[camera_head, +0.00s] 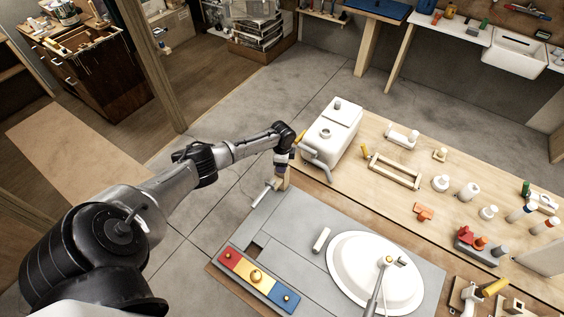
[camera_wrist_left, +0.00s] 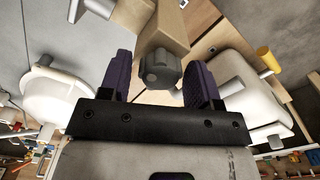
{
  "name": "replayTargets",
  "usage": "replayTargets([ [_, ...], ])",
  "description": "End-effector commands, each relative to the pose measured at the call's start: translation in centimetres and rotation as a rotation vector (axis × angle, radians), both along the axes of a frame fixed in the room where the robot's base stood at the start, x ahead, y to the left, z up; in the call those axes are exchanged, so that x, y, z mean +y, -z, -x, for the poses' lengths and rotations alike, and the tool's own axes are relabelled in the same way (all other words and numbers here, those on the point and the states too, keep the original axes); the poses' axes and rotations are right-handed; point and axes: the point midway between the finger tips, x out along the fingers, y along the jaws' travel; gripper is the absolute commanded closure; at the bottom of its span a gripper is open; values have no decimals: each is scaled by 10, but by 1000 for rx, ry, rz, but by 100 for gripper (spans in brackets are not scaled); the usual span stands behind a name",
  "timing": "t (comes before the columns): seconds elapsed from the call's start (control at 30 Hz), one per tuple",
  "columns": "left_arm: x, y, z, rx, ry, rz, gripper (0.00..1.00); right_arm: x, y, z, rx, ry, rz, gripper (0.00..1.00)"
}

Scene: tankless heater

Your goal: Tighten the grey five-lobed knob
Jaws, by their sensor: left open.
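In the left wrist view the grey lobed knob (camera_wrist_left: 160,68) sits on the end of a tan block (camera_wrist_left: 163,28). My left gripper (camera_wrist_left: 160,80) is open, with one purple finger on each side of the knob. A gap shows between the knob and the left finger; the right finger is closer, and I cannot tell whether it touches. In the head view my left gripper (camera_head: 283,167) is at the tan block (camera_head: 284,182) by the bench's left edge, and the knob is hidden there. My right gripper is not in view.
A white tank unit (camera_head: 331,130) with a grey pipe stands just right of my left gripper. A white oval basin (camera_head: 375,272) and a red, yellow and blue panel (camera_head: 257,279) lie nearer. Several small fittings cover the wooden bench. The floor left of the bench is open.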

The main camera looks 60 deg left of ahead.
Motion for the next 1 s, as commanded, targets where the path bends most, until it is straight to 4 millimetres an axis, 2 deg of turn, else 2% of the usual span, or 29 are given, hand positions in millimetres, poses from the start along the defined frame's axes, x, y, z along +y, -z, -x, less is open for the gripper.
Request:
replayTargets([
  [0.6,0,-46,0,1,-1,-1,43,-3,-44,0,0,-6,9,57],
  [1.0,0,-47,0,0,-1,0,43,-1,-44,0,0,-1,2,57],
])
